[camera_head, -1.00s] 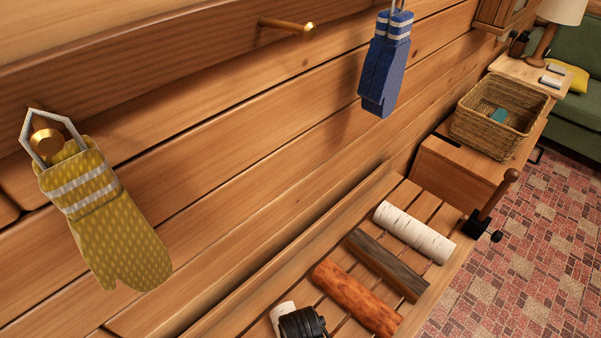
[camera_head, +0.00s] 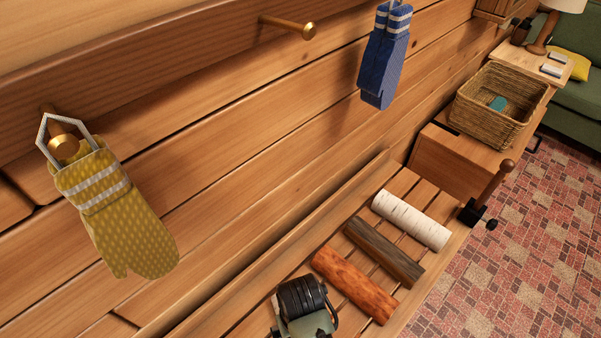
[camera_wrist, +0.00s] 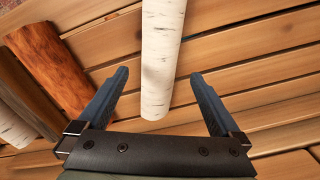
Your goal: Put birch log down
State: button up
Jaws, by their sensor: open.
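A white birch log (camera_wrist: 162,45) lies on the slatted wooden bench (camera_wrist: 240,60) in the wrist view, between my gripper's two fingers. My gripper (camera_wrist: 160,73) is open, with a visible gap on each side of the log. In the head view my wrist (camera_head: 303,302) covers this log, and my fingertips are hidden. A second birch log (camera_head: 411,220) lies at the far end of the bench; it also shows at the left edge of the wrist view (camera_wrist: 14,128).
An orange-brown log (camera_head: 354,285) and a dark log (camera_head: 384,251) lie between the two birch logs. A clamp with a wooden handle (camera_head: 487,200) sits at the bench's far corner. A yellow mitt (camera_head: 120,220) and blue mitt (camera_head: 384,65) hang on the wall. A wicker basket (camera_head: 500,105) stands beyond.

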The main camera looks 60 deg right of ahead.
notch_tip(320, 180, up, 4)
jog(key=shift+r+p, duration=0.1)
jog(key=shift+p, duration=0.2)
dwell(0.5)
